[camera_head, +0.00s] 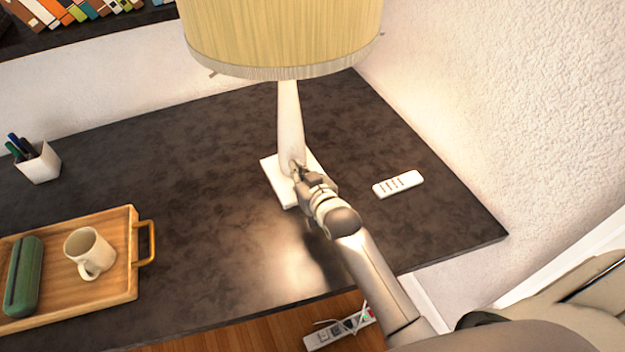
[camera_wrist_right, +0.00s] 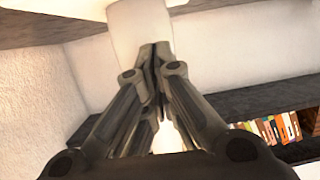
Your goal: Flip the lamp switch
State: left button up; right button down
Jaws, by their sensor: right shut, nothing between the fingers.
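A table lamp stands on the dark desk, with a yellow shade (camera_head: 280,35), a pale stem (camera_head: 289,115) and a square white base (camera_head: 272,172). The shade looks bright and the desk around the base shows a glow. My right gripper (camera_head: 298,168) is at the lower stem, just over the base, with its fingers shut and empty. In the right wrist view the closed fingertips (camera_wrist_right: 154,50) point at the pale stem (camera_wrist_right: 140,25); I cannot tell whether they touch it. The switch itself is not visible, perhaps hidden by the gripper. My left gripper is not in view.
A white remote (camera_head: 398,184) lies right of the base. A wooden tray (camera_head: 122,285) with a mug (camera_head: 88,252) and a green case (camera_head: 24,276) is at left. A pen cup (camera_head: 38,163) stands behind it. A power strip (camera_head: 338,328) lies on the floor. The desk between is clear.

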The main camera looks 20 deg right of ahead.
jog(key=shift+b+v, duration=0.55)
jog(key=shift+v, duration=0.25)
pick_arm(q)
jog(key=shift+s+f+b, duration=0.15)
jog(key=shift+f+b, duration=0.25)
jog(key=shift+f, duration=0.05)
pick_arm(e)
jog(key=r+v, duration=0.1)
jog(key=v, duration=0.7)
jog(key=shift+r, duration=0.25)
